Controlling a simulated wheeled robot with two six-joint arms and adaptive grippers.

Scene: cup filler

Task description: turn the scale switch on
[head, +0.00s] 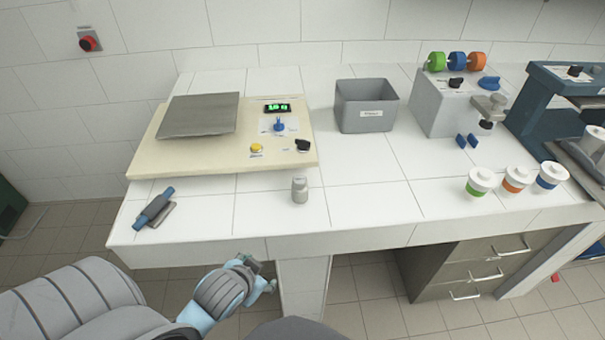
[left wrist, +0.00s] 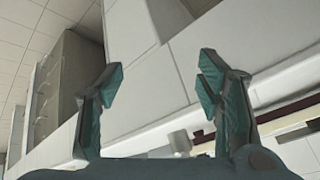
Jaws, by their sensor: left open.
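The scale (head: 220,155) is a cream base on the left of the white counter, with a grey metal plate (head: 199,115) on top. Its small display (head: 277,108) is lit with green digits. Below the display is a blue toggle (head: 279,125), then a yellow button (head: 256,148) and a black switch knob (head: 303,145) near the front right corner. I cannot read the knob's labels. My left gripper (head: 262,275) is below and in front of the counter edge, well apart from the scale. The left wrist view shows its teal fingers (left wrist: 158,82) spread with nothing between them.
A small grey weight (head: 299,190) stands in front of the scale's right corner. A blue-handled tool (head: 155,208) lies front left. A grey bin (head: 366,106) is right of the scale. Several lidded cups (head: 480,181) stand further right. Counter between weight and cups is clear.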

